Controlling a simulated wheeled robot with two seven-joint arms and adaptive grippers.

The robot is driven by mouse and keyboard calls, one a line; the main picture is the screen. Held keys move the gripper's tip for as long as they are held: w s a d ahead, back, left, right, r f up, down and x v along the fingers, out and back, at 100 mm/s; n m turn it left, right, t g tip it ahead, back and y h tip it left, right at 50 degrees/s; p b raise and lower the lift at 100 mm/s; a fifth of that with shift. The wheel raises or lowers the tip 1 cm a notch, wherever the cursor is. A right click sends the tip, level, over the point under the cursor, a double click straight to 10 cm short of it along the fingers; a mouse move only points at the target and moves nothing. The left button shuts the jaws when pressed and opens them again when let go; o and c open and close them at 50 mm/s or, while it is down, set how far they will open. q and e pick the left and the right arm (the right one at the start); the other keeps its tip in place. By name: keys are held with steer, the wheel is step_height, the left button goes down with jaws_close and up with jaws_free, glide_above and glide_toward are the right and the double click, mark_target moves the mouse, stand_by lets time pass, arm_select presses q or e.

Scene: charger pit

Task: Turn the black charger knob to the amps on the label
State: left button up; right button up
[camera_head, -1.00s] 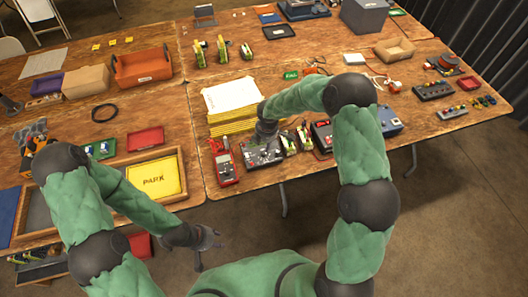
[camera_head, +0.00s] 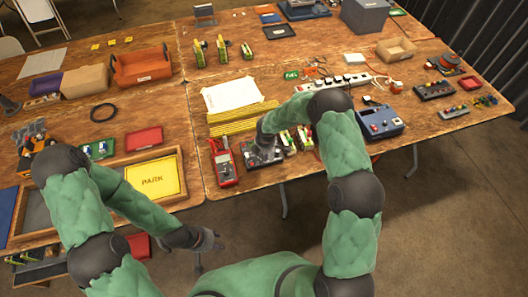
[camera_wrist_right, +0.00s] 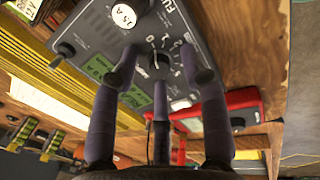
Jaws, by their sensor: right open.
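The dark grey charger (camera_head: 262,153) lies near the table's front edge. In the right wrist view its panel (camera_wrist_right: 190,22) fills the upper middle. The black knob (camera_wrist_right: 154,66) sits on a numbered dial between the fingers of my right gripper (camera_wrist_right: 162,62), which is open; contact is unclear. A round white label (camera_wrist_right: 123,15) reads 15 A, and a green label (camera_wrist_right: 103,68) is partly hidden by a finger. A second black knob (camera_wrist_right: 62,52) is on the panel's left. My left gripper (camera_head: 208,240) hangs in front of the table; its fingers are too small to judge.
A red meter (camera_head: 223,165) lies left of the charger. Yellow strips and a white sheet (camera_head: 232,95) lie behind it. Green-and-white parts (camera_head: 304,137) stand to its right, then a blue box (camera_head: 380,122). A white power strip (camera_head: 328,86) lies further back.

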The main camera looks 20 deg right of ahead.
steer(key=shift+c, duration=0.3)
jaws_close()
